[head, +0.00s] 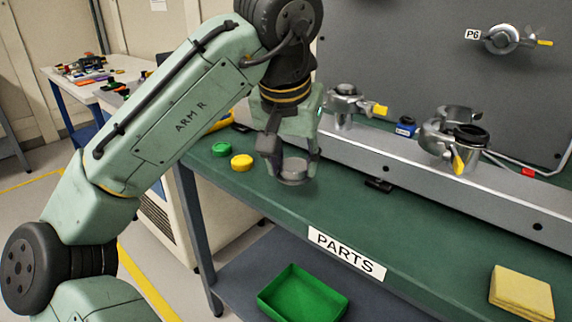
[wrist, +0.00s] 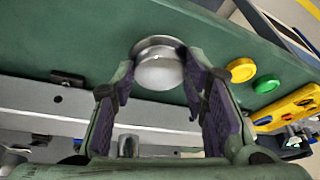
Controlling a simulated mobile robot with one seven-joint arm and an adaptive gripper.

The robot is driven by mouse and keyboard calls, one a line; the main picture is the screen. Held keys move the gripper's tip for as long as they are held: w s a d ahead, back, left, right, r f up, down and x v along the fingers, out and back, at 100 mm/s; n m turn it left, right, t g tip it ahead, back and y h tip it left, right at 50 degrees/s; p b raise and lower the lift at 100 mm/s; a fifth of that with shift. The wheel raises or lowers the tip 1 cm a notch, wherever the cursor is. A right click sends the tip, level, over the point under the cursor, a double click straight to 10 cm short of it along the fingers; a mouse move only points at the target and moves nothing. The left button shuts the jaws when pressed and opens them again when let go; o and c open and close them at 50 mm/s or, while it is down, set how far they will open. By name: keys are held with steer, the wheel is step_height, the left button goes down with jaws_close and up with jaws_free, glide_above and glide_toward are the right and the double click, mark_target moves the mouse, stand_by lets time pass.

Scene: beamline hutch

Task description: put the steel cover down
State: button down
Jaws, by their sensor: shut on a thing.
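The steel cover (head: 293,170) is a small round grey metal piece between the fingers of my gripper (head: 289,162). My gripper is shut on it, low over the green bench top (head: 345,215). In the wrist view the cover (wrist: 159,70) shows as a bright disc with a wider rim, between the purple-padded fingers (wrist: 165,90). I cannot tell for sure whether its underside touches the bench.
A yellow cap (head: 242,162) and a green cap (head: 221,149) lie left of my gripper. A small black piece (head: 378,185) lies to the right. Metal clamps (head: 455,140) stand along the rail behind. Yellow pads (head: 522,291) lie front right. The bench between is clear.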

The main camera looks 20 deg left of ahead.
mark_target(284, 162)
steer(key=shift+w+a, duration=0.75)
steer(key=f, duration=0.3)
steer(key=shift+w+a, duration=0.3)
steer(key=shift+a, duration=0.1)
steer(key=shift+d+f, duration=0.1)
steer(key=shift+f, duration=0.3)
steer(key=shift+f, duration=0.15)
steer(key=c, duration=0.9)
jaws_free()
steer(key=shift+c, duration=0.2)
steer(key=v, duration=1.2)
steer(key=shift+p, duration=0.35)
